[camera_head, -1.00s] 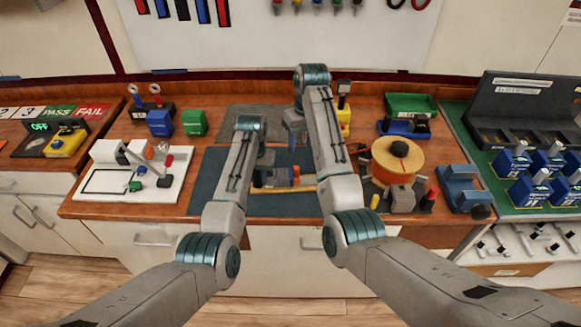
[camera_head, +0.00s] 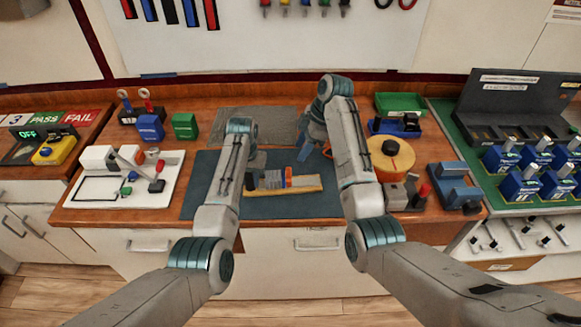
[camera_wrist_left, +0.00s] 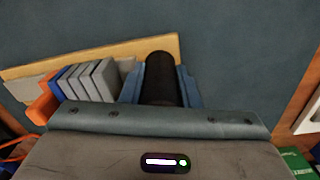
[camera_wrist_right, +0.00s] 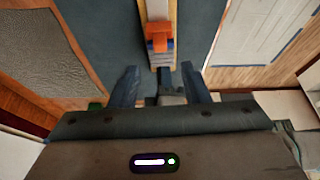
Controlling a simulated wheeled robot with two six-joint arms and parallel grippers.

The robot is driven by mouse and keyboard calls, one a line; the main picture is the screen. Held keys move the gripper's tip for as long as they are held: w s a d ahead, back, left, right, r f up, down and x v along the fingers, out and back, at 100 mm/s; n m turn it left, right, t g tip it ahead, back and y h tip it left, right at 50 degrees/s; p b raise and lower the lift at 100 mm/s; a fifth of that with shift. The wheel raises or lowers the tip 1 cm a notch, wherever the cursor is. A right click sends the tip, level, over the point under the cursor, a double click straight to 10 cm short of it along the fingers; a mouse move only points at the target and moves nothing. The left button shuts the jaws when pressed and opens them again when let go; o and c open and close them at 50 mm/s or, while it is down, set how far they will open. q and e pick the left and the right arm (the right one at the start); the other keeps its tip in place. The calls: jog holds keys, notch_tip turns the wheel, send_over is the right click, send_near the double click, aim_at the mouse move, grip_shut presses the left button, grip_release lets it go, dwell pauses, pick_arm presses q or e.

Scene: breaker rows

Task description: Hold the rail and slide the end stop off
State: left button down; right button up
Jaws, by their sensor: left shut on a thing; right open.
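A pale rail (camera_head: 306,181) lies along a wooden board on the blue mat, carrying a row of grey blocks (camera_head: 270,180), a blue block and an orange end stop (camera_head: 289,178). My left gripper (camera_head: 251,178) is shut at the rail's left end; the left wrist view shows a black rounded grip (camera_wrist_left: 160,78) between its fingers. The orange end stop (camera_wrist_left: 41,105) is at the far end of the blocks there. My right gripper (camera_head: 305,152) is open above and behind the rail's right part. In the right wrist view the end stop (camera_wrist_right: 159,36) lies beyond its fingertips, apart from them.
An orange spool (camera_head: 390,158) stands right of the mat, near a blue holder (camera_head: 455,186). A white board with a lever (camera_head: 120,178) lies to the left. Blue and green boxes (camera_head: 184,126) stand behind it. The mat (camera_head: 215,195) is clear in front of the rail.

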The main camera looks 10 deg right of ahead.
aim_at(290, 169)
jog(key=x, duration=0.9)
grip_shut()
